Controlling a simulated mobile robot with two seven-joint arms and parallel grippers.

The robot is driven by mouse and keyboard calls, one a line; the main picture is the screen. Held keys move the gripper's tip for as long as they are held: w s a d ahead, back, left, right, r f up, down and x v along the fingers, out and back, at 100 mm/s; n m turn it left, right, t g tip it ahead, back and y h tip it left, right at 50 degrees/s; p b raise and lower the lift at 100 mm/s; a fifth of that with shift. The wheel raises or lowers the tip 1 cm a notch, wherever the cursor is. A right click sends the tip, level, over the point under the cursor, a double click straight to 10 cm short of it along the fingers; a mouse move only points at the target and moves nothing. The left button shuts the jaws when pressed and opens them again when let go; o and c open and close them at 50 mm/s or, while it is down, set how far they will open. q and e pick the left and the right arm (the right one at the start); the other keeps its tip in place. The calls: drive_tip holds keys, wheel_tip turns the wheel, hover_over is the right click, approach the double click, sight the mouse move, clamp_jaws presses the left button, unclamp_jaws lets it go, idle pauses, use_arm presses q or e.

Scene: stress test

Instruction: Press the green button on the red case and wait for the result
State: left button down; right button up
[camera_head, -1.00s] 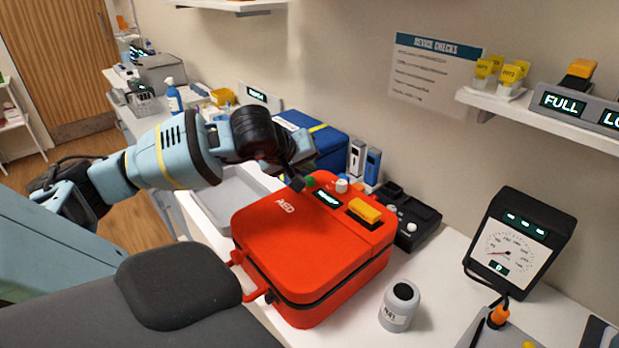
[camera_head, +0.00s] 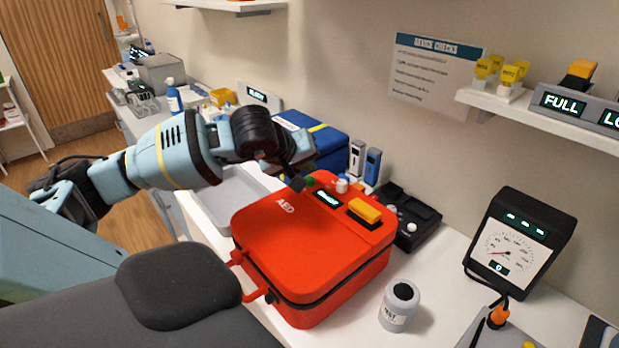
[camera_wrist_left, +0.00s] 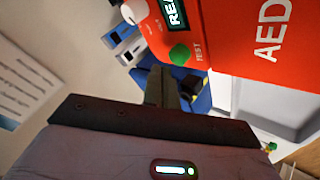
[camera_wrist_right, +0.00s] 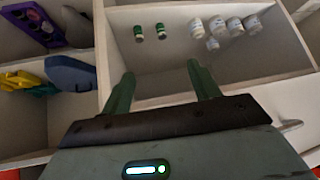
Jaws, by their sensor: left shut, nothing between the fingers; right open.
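The red case (camera_head: 285,235), marked AED, lies on the white counter. Its green button (camera_head: 310,181) is at the back left corner of the top; in the left wrist view the green button (camera_wrist_left: 179,54) has the word TEST beside it. My left gripper (camera_head: 298,183) is shut and empty, its tips close beside the button. I cannot tell whether they touch it. The case's small lit display (camera_wrist_left: 174,12) is partly cut off and starts with "RE". My right gripper (camera_wrist_right: 159,75) is open and empty, away from the case, in front of shelf compartments.
A white knob (camera_head: 342,186) and a yellow-orange block (camera_head: 365,211) sit on the case near the button. Small jars (camera_wrist_right: 222,28) stand in a compartment facing my right gripper.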

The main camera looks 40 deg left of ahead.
use_arm(q)
drive_tip(key=shift+f, duration=0.1)
use_arm(e)
drive_tip(key=shift+f, duration=0.1)
use_arm(q)
drive_tip(key=shift+f+b, duration=0.35)
use_arm(e)
drive_tip(key=shift+s+f, duration=0.5)
drive_tip(key=shift+f, duration=0.15)
drive_tip(key=shift+s, duration=0.1)
use_arm(q)
drive_tip(key=shift+f+b, duration=0.45)
drive_tip(key=shift+f, duration=0.05)
use_arm(e)
drive_tip(key=shift+s+f+g, duration=0.25)
drive_tip(key=shift+f+g, duration=0.05)
drive_tip(key=shift+f, duration=0.2)
use_arm(q)
drive_tip(key=shift+r, duration=0.2)
use_arm(e)
drive_tip(key=shift+r, duration=0.1)
use_arm(q)
drive_tip(key=shift+r+p, duration=0.3)
drive_tip(key=shift+r, duration=0.45)
use_arm(e)
drive_tip(key=shift+w+r, duration=0.2)
drive_tip(key=shift+r, duration=0.15)
